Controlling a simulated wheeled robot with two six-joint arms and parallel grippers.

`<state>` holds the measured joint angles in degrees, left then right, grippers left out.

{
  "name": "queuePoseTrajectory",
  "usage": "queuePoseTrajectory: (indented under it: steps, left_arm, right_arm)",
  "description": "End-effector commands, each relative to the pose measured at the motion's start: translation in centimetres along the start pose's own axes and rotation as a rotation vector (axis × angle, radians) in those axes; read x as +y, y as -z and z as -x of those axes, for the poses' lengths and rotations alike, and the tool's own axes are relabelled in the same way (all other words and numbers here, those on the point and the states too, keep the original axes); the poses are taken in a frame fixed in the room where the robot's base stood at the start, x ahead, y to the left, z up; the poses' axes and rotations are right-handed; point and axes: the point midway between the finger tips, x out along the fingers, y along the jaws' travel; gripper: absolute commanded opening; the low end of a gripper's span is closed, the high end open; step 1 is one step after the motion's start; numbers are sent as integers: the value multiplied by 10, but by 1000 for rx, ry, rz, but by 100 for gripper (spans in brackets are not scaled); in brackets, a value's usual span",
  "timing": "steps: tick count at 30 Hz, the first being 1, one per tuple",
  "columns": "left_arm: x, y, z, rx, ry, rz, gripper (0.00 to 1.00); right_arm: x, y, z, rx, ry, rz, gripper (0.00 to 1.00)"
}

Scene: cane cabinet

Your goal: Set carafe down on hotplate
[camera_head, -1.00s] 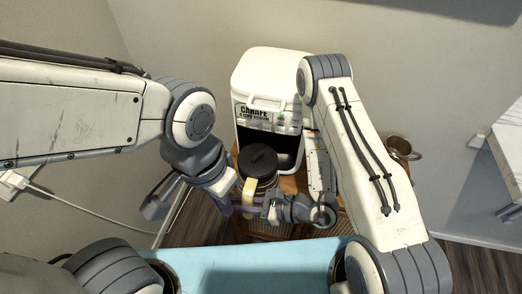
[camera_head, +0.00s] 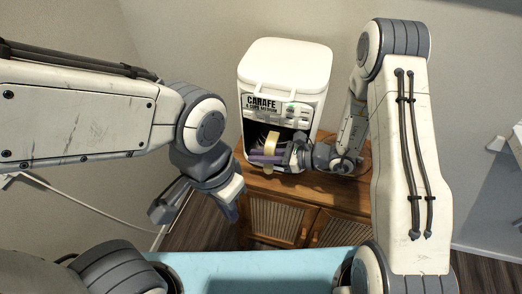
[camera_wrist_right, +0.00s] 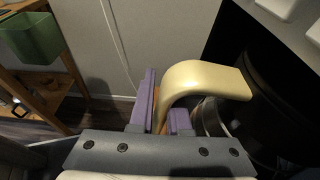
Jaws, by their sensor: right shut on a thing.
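The white coffee maker (camera_head: 285,70), with its "CARAFE" label, stands on the wooden cabinet. My right gripper (camera_head: 266,157) is shut on the cream handle (camera_head: 270,145) of the carafe, at the front of the machine's dark opening. In the right wrist view the purple fingers (camera_wrist_right: 163,108) hold the handle (camera_wrist_right: 205,78), and part of the carafe body (camera_wrist_right: 211,115) shows beside them. The hotplate is hidden, so I cannot tell whether the carafe touches it. My left gripper (camera_head: 228,207) hangs left of the cabinet, apart from the carafe; its jaw opening is unclear.
The wooden cabinet (camera_head: 336,205) with cane doors has free top space in front of the coffee maker. A white cable (camera_head: 85,213) runs along the wall at left. A green container (camera_wrist_right: 30,38) sits on a wooden rack in the right wrist view.

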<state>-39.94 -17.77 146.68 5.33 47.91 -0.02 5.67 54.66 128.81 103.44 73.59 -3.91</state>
Motion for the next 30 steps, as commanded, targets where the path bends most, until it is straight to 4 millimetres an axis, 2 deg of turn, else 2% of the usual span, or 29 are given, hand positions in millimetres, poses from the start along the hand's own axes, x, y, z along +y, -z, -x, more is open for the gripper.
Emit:
queuePoseTrajectory:
  steps: [3, 7, 18, 19, 20, 21, 30]
  left_arm:
    - [0, 0, 6, 0, 0, 0, 0]
    - [1, 0, 11, 0, 0, 0, 0]
    - [0, 0, 4, 0, 0, 0, 0]
    - [0, 0, 6, 0, 0, 0, 0]
    - [0, 0, 6, 0, 0, 0, 0]
    - [0, 0, 6, 0, 0, 0, 0]
    - [0, 0, 7, 0, 0, 0, 0]
  right_arm:
    - [-20, -2, 1, -2, 1, 4, 0]
    - [-17, 4, -2, -1, -1, 1, 0]
    - [-16, 10, -3, -2, 0, 3, 0]
    - [-16, 9, -3, 0, -1, 0, 26]
    - [-16, 9, -3, 0, -1, 0, 38]
    - [-16, 9, -3, 0, -1, 0, 45]
    - [-16, 8, -2, 0, -1, 0, 45]
